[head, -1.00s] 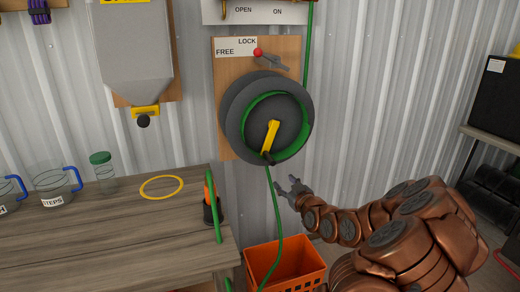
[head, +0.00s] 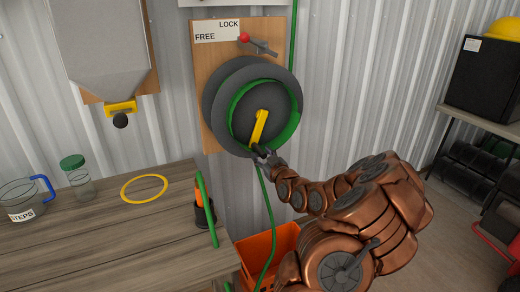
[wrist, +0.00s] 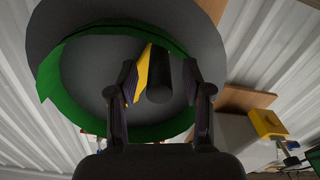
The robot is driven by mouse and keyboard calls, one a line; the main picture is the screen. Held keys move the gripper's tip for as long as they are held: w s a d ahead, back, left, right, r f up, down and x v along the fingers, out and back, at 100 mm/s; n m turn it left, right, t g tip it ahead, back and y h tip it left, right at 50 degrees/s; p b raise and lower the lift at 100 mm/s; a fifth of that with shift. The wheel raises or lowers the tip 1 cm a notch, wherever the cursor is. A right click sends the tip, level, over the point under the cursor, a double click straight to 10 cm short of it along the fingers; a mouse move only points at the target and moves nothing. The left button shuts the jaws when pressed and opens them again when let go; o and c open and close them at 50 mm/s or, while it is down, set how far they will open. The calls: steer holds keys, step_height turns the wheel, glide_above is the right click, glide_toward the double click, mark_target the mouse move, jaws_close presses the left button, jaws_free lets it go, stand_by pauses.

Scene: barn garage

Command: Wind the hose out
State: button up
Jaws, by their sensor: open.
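The dark hose reel (head: 222,100) hangs on a wooden board, with green hose (head: 290,92) wound on it. Its yellow crank (head: 259,127) points down, with a dark handle knob (wrist: 159,82) at its end. A green hose length (head: 269,215) hangs below the reel. My gripper (head: 263,154) is open at the lower end of the crank. In the wrist view its fingers stand on either side of the yellow crank (wrist: 142,75) and knob; I cannot tell whether they touch. The red-tipped lever (head: 244,37) sits below the word LOCK on the label (head: 217,31).
An orange crate (head: 256,250) stands below the reel. The wooden table (head: 110,235) at left bears a jug (head: 20,202), a green-lidded jar (head: 77,180), a yellow ring (head: 144,188) and a dark holder (head: 204,212). A shelf (head: 475,128) stands at right.

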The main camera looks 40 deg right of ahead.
mark_target(258, 150)
steer(key=shift+x, duration=1.8)
jaws_close()
